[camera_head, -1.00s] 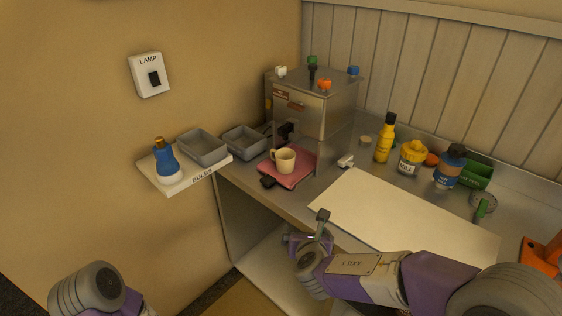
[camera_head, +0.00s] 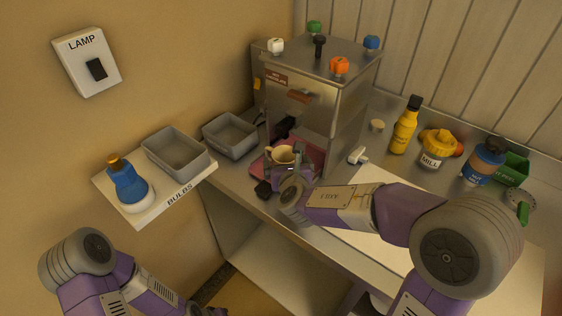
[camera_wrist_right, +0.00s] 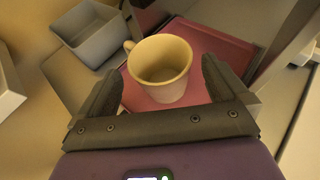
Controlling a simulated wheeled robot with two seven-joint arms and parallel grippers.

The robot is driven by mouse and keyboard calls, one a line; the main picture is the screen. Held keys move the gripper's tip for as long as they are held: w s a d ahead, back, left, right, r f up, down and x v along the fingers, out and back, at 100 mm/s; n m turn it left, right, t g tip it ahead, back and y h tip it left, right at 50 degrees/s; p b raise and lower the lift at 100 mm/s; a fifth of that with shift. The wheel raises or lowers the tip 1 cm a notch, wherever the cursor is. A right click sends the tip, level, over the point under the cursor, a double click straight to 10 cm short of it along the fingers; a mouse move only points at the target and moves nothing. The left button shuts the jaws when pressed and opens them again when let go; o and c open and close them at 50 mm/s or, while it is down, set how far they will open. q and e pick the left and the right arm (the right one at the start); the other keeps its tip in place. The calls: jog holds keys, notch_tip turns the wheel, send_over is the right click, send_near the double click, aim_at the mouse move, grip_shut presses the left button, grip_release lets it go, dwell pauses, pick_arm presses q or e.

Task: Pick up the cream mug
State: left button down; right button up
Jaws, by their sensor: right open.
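The cream mug (camera_head: 279,154) stands upright on a pink mat (camera_head: 314,158) under the front of the metal dispenser. In the right wrist view the empty mug (camera_wrist_right: 160,66) has its handle toward the left and sits just beyond the fingertips, roughly centred between them. My right gripper (camera_wrist_right: 160,85) is open, one finger on each side of the mug's near part; I cannot tell whether either touches it. In the head view the right gripper (camera_head: 287,165) partly hides the mug's lower part.
The metal dispenser (camera_head: 300,110) rises close behind the mug. Grey bins (camera_head: 230,136) and the bulb shelf (camera_head: 150,215) stand to the left. A yellow bottle (camera_head: 404,128) and several containers line the back right. A white board (camera_head: 375,175) lies right of the mat.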

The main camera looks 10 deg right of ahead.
aim_at(283, 152)
jog(key=x, duration=0.3)
jog(key=shift+w+d, duration=0.1)
jog(key=shift+c, duration=0.5)
jog(key=c, duration=0.9)
jog(key=shift+r, duration=0.1)
